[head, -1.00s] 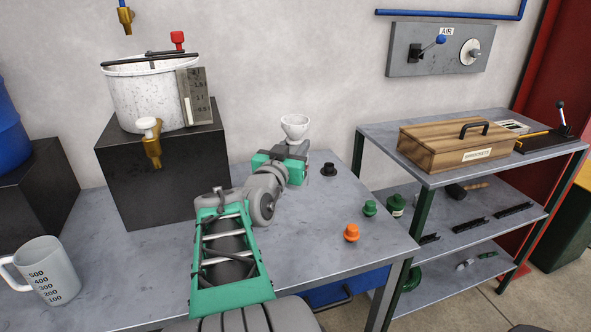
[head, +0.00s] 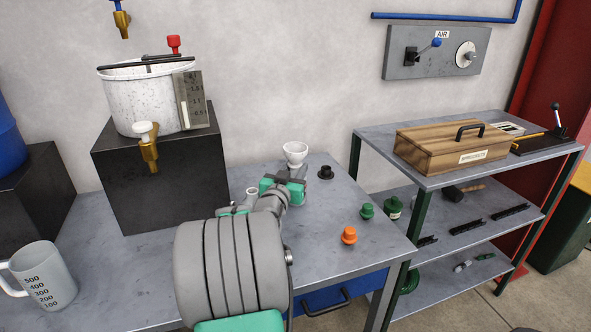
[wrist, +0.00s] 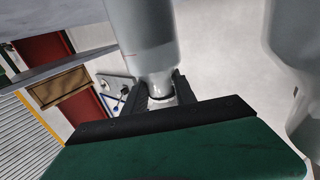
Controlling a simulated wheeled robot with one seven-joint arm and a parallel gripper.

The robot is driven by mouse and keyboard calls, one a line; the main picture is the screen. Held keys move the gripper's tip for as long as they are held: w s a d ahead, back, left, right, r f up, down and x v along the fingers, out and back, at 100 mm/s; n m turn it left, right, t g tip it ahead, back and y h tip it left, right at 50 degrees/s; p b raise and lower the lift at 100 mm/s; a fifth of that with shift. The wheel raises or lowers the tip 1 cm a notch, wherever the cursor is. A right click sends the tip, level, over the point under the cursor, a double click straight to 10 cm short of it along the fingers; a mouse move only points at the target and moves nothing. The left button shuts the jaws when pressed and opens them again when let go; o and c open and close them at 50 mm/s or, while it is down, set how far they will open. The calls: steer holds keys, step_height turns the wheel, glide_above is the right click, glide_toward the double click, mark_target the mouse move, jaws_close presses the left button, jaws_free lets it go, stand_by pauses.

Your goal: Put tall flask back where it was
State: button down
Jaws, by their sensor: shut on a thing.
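My gripper (head: 290,178) is at the back of the grey bench. In the wrist view its dark fingers (wrist: 160,97) are shut around the narrow part of a pale grey vessel, which I take to be the tall flask (wrist: 140,45). In the head view a white flared top (head: 295,151) shows just above the gripper, and the rest is hidden behind the gripper. I cannot tell whether its base touches the bench.
A small pale ring-topped piece (head: 252,193) shows left of my gripper, partly hidden by my arm. A black stopper (head: 326,172), green stopper (head: 367,210) and orange stopper (head: 349,235) stand to the right. A measuring jug (head: 43,275) stands at far left.

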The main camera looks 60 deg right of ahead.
steer(key=c, duration=1.4)
jaws_free()
steer(key=shift+f, duration=0.1)
steer(key=shift+c, duration=0.2)
steer(key=o, duration=0.4)
steer(key=a, duration=0.4)
steer(key=s+a, duration=0.1)
steer(key=a, duration=0.3)
steer(key=a+b, duration=0.1)
steer(key=a, duration=0.3)
steer(key=shift+s, duration=0.35)
